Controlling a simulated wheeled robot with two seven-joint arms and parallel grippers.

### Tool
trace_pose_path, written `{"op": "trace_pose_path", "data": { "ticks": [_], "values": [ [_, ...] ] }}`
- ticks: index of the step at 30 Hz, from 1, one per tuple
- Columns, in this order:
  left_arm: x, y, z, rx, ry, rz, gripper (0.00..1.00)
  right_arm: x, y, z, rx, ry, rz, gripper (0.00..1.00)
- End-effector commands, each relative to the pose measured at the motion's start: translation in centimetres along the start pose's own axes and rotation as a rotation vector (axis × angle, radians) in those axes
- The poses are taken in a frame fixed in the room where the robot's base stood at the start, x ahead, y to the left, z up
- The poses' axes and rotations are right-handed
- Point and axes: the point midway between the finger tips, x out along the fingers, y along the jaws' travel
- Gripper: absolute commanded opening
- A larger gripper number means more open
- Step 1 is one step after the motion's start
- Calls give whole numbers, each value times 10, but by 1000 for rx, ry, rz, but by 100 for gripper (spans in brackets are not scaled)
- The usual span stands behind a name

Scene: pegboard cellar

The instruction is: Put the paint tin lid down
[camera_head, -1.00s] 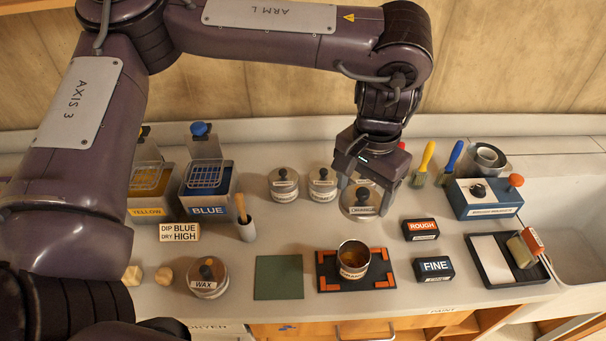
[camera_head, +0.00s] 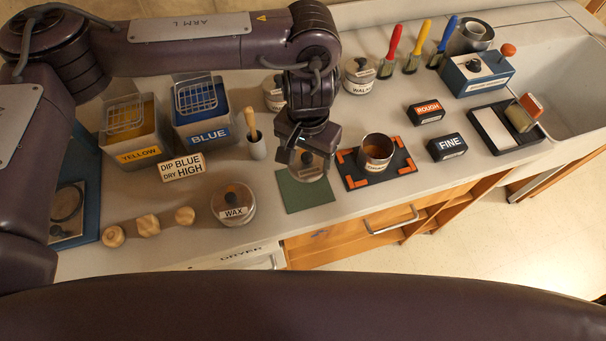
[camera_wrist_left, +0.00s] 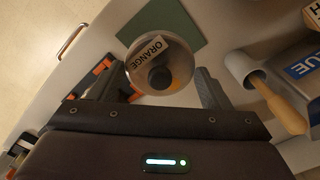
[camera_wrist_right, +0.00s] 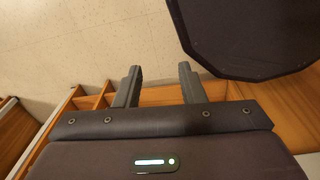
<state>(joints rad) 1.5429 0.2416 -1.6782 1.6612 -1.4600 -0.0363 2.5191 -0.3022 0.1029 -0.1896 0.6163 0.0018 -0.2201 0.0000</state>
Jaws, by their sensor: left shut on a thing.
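The paint tin lid (camera_head: 309,172) is a round disc labelled ORANGE with a dark knob. It also shows in the left wrist view (camera_wrist_left: 176,57). My left gripper (camera_head: 306,158) is shut on it, its fingers on either side. The lid overlaps the green mat (camera_head: 293,198) in view; its exact height above it is hard to tell. The open paint tin (camera_head: 375,151) stands on a black mat with orange corners (camera_head: 403,162), to the right of the lid. My right gripper (camera_wrist_right: 160,86) is open and empty, seen only in the right wrist view.
The WAX tin (camera_head: 233,206) stands left of the green mat. A cup with a wooden-handled brush (camera_head: 257,146) is behind it. The BLUE tank (camera_head: 207,123) is further back left. ROUGH (camera_head: 427,112) and FINE (camera_head: 447,147) blocks lie to the right. The counter's front edge is close.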

Motion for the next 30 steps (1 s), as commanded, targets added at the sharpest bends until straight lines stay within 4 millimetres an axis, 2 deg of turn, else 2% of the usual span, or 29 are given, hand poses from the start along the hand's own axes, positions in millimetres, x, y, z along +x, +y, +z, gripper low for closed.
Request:
{"op": "trace_pose_path", "data": {
  "ticks": [1,3,9,13,18,30],
  "values": [
    [15,1,2,-3,-7,4,49,0,-3,0,0,1,-4,36],
    [33,1,2,-3,-6,5,49,1,-9,-2,1,2,-12,36],
    [60,0,0,-1,0,2,49,3,-31,-8,1,10,-39,36],
    [71,0,0,-1,-2,1,49,4,-32,-8,-2,12,-40,36],
    [97,0,1,-3,-3,2,49,10,-25,-6,-4,10,-30,36],
    [103,0,0,0,1,0,49,11,-19,-7,0,11,-23,36]
  ]
}}
